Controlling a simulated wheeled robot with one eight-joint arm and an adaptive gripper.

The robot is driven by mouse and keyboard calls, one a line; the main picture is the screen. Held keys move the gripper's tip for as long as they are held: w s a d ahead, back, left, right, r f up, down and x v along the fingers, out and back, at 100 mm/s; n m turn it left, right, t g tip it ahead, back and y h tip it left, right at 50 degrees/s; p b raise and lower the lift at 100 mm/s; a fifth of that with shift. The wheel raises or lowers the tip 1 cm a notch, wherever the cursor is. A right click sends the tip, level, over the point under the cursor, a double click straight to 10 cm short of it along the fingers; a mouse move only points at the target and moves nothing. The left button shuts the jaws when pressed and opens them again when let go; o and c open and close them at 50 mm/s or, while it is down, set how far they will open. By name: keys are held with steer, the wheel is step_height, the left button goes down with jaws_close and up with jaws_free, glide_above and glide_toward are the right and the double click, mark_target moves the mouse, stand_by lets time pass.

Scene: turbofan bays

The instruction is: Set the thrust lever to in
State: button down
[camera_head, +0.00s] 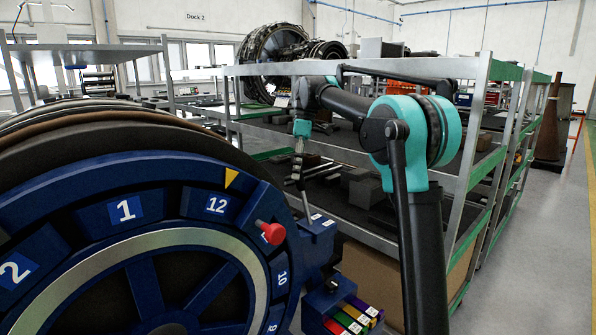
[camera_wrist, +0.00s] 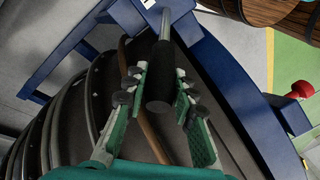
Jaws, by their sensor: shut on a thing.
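The thrust lever (camera_head: 305,206) is a thin metal rod standing up from a blue box (camera_head: 322,235) with small white labels, right of the big numbered wheel. It leans slightly left in the head view. In the wrist view the metal rod (camera_wrist: 165,25) ends in a black grip (camera_wrist: 160,92). My gripper (camera_head: 298,168) is at the lever's top, and its fingers in the wrist view (camera_wrist: 161,78) are shut on the black grip from both sides. The labels are too small to read, so I cannot tell which mark the lever stands at.
A blue wheel with numbers (camera_head: 125,212) and a yellow pointer fills the left, with a red knob (camera_head: 271,233) at its rim. Coloured strips (camera_head: 352,318) sit below the lever box. A metal rack (camera_head: 470,150) stands behind my arm. Clear floor (camera_head: 550,230) lies right.

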steer(key=c, duration=1.2)
jaws_free()
steer(key=shift+w+a, duration=0.1)
steer(key=v, duration=1.2)
steer(key=s+d+f+m+t, duration=0.2)
steer(key=s+d+f+m, duration=0.15)
steer(key=d+f, duration=0.4)
steer(key=s+d+f+m+t, duration=0.25)
steer(key=d+f+m, duration=0.25)
steer(key=f, duration=0.6)
steer(key=s+d+f+m+t, duration=0.1)
steer(key=s+d+f+m, duration=0.3)
steer(key=s+f, duration=0.8)
steer(key=s+d+f+m+t+h, duration=0.1)
steer(key=s+d+f+m, duration=0.4)
steer(key=s+f, duration=0.8)
steer(key=shift+s+d+h, duration=0.3)
steer(key=shift+d, duration=0.05)
